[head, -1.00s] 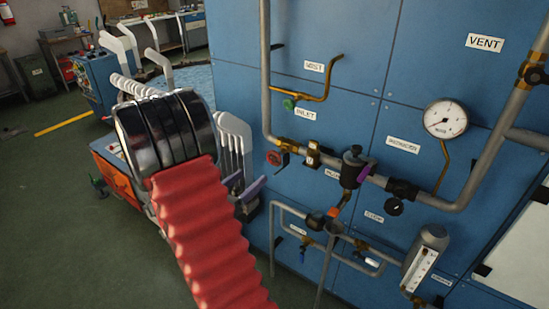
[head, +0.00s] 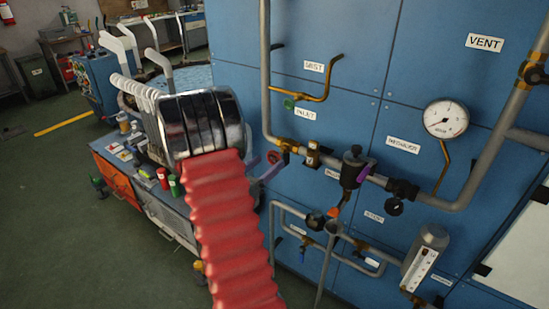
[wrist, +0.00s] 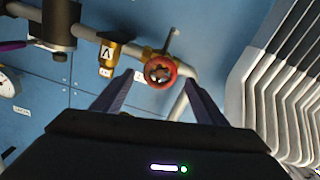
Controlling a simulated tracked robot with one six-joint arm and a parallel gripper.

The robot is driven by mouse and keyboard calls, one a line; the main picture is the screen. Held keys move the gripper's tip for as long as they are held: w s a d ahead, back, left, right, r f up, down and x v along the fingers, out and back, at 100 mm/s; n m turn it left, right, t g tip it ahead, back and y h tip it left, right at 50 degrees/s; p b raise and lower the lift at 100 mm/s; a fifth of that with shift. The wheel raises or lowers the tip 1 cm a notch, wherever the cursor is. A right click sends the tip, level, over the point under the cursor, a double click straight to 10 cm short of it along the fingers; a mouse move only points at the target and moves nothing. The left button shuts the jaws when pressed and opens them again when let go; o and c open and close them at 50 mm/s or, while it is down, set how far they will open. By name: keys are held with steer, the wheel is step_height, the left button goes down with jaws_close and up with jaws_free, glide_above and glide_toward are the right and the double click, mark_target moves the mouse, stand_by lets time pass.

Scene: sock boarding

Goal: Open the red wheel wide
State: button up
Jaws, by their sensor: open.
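The red wheel (head: 273,157) is a small handwheel on the pipe under the INLET label, at the left of the blue panel. In the wrist view the red wheel (wrist: 160,71) faces the camera, beyond and between the two fingers. My gripper (wrist: 159,82) is open and empty, with a finger on either side of the wheel's line and a gap to each. In the head view my gripper (head: 268,172) shows as purple-grey fingers beside the wheel, partly hidden by my red-sleeved arm. I cannot tell the exact distance to the wheel.
A brass fitting (head: 313,152) and a black regulator (head: 353,168) sit on the pipe right of the wheel. A pressure gauge (head: 446,118) is farther right. White sock boards (wrist: 285,95) stand close on the right in the wrist view. A cluttered cart (head: 125,165) is left of my arm.

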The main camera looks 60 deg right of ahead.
mark_target(273, 159)
steer(key=shift+s+d, duration=0.2)
steer(key=shift+d, duration=0.95)
steer(key=shift+s+d, duration=0.2)
steer(key=shift+d, duration=0.9)
steer(key=shift+c, duration=0.6)
steer(key=c, duration=0.9)
steer(key=shift+s+d, duration=0.1)
steer(key=shift+d, duration=0.15)
steer(key=shift+a, duration=0.3)
